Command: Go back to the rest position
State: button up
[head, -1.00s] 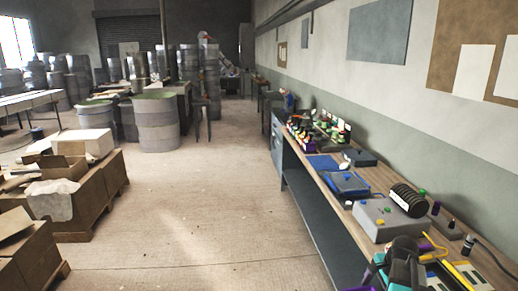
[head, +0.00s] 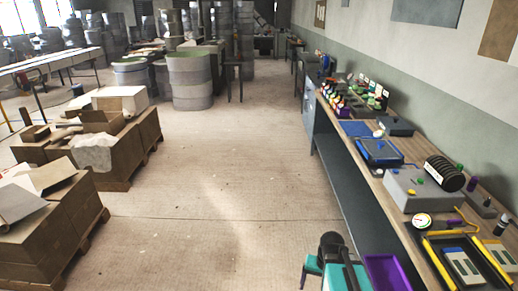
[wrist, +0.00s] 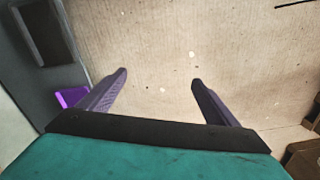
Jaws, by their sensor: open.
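My gripper (wrist: 159,77) is open and empty in the wrist view. Its two dark purple fingers stand wide apart with bare concrete floor (wrist: 150,35) beyond and between them. The teal and black end of my arm also shows at the bottom of the head view, over the aisle just left of the workbench (head: 352,180). The fingertips cannot be made out there.
A purple bin (head: 388,272) sits at the bench's near edge, close to my arm. A grey box (head: 420,190), a gauge (head: 421,220) and a yellow-edged tray (head: 428,262) stand on the bench. Cardboard boxes on pallets (head: 60,225) line the left. The middle aisle is clear.

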jog(key=s+a+f+n, duration=0.2)
jog(key=a+n, duration=0.1)
jog(key=a, duration=0.2)
jog(key=s+f+g+b, duration=0.6)
jog(key=s+f+b, duration=0.4)
jog(key=s+f, duration=1.5)
notch_tip(320, 180, down, 3)
jog(key=shift+s+d+f, duration=0.1)
jog(key=shift+s+d, duration=0.1)
jog(key=shift+s, duration=0.15)
jog(key=shift+c, duration=0.6)
